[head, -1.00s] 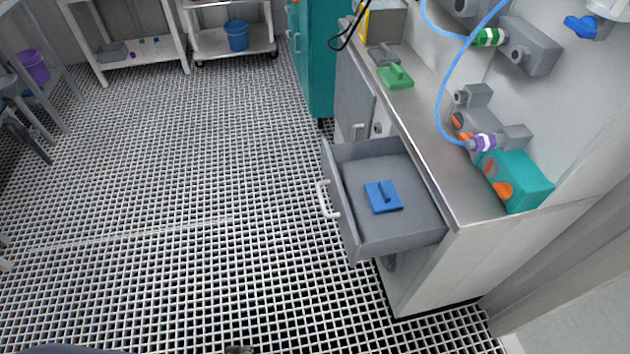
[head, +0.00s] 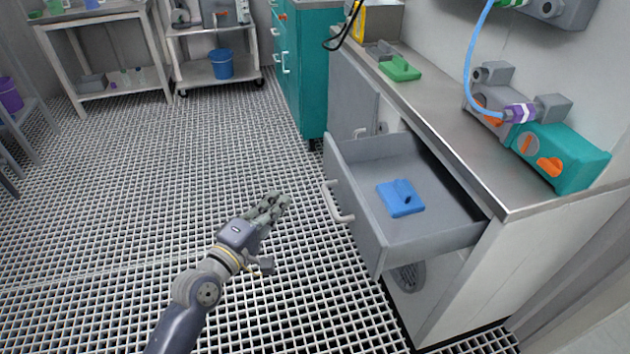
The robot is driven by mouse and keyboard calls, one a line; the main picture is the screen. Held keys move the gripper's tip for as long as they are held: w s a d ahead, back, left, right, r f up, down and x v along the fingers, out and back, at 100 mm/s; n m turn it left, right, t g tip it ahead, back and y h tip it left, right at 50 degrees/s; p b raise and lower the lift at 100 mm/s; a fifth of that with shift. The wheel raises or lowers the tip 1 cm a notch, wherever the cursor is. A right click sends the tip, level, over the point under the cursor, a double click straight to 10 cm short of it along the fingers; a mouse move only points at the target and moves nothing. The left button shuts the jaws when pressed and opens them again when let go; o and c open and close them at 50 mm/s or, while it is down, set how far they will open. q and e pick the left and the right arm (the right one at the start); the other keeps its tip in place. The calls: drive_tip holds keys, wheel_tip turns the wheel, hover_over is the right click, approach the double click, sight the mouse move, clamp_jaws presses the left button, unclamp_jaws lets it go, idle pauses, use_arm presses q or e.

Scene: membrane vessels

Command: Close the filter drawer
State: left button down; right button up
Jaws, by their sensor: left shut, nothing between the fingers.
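The grey filter drawer (head: 362,222) stands pulled out of the bench cabinet on the right, its front facing left. A light handle (head: 337,203) is on its front. A blue block with a raised grip (head: 400,199) lies inside on the drawer floor. My left gripper (head: 278,201) is shut and empty, left of the drawer front and apart from the handle, over the floor grating. My right gripper is not in view.
The steel bench top (head: 470,145) above the drawer holds a green block (head: 400,69) and a teal pump unit (head: 562,156). A teal cabinet (head: 308,75) stands behind. A cart with a blue bucket (head: 220,64) is at the back. The grating floor left of the drawer is clear.

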use_arm(q)
drive_tip(key=r, duration=0.1)
drive_tip(key=b, duration=0.2)
approach(329, 156)
drive_tip(key=a, duration=0.3)
drive_tip(key=shift+w+d, duration=0.95)
drive_tip(key=shift+d, duration=0.3)
drive_tip(key=shift+w+d, duration=0.95)
drive_tip(key=shift+d, duration=0.25)
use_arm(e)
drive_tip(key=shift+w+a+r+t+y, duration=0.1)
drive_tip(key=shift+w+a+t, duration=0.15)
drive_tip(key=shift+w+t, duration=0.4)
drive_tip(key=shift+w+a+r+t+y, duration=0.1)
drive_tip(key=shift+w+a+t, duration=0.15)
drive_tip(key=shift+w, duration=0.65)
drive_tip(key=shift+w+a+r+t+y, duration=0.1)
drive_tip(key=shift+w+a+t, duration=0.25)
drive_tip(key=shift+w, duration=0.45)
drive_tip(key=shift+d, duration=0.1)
